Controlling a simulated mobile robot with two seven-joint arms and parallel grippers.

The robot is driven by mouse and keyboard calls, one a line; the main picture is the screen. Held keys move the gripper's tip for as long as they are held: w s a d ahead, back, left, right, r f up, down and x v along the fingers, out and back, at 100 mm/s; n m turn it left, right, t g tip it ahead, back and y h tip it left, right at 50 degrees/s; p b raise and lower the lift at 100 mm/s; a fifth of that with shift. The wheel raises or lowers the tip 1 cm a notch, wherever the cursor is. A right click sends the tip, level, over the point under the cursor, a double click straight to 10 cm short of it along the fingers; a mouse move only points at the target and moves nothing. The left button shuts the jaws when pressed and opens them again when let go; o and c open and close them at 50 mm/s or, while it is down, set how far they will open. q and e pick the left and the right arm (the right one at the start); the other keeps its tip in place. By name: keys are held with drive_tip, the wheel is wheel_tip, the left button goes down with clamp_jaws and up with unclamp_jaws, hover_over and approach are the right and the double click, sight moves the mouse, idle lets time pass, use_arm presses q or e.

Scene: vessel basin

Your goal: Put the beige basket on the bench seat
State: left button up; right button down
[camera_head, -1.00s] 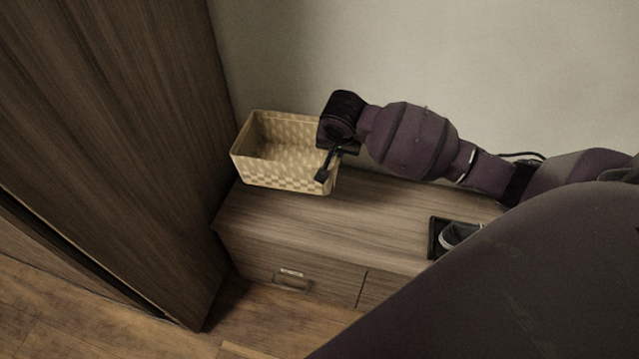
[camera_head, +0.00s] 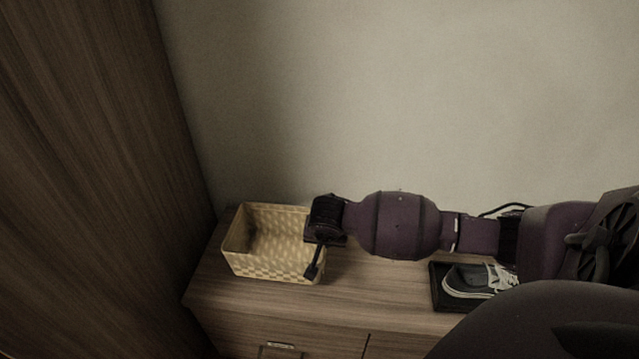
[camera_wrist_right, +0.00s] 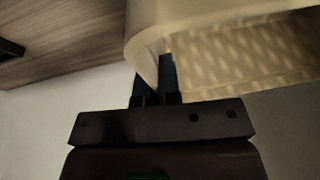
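The beige woven basket (camera_head: 270,262) is upright at the left end of the wooden bench seat (camera_head: 375,298), close to the back wall. Whether its bottom touches the seat or is slightly above it is hard to tell. My right gripper (camera_head: 314,262) comes in from the right and is shut on the basket's right wall at the rim. In the right wrist view, the gripper fingers (camera_wrist_right: 157,80) straddle the pale basket wall (camera_wrist_right: 235,55). My left gripper is not in view.
A black tray (camera_head: 438,297) with a dark shoe (camera_head: 468,281) sits on the seat at the right. A tall dark wooden cabinet (camera_head: 90,170) stands to the left of the basket. A drawer handle (camera_head: 281,347) is on the bench front. The seat between basket and tray is clear.

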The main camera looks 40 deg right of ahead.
drive_tip(key=shift+f, duration=0.35)
wheel_tip(320, 180, down, 5)
drive_tip(key=shift+s+f+b, duration=0.1)
drive_tip(key=shift+f+b, duration=0.05)
drive_tip(key=shift+b, duration=1)
drive_tip(key=shift+f, duration=0.2)
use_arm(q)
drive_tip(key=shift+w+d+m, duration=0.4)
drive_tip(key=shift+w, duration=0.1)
use_arm(e)
drive_tip(key=shift+r, duration=0.25)
drive_tip(key=shift+f, duration=0.1)
drive_tip(key=c, duration=1.7)
unclamp_jaws()
drive_tip(key=shift+f, duration=0.1)
drive_tip(key=shift+c, duration=0.2)
drive_tip(key=o, duration=0.4)
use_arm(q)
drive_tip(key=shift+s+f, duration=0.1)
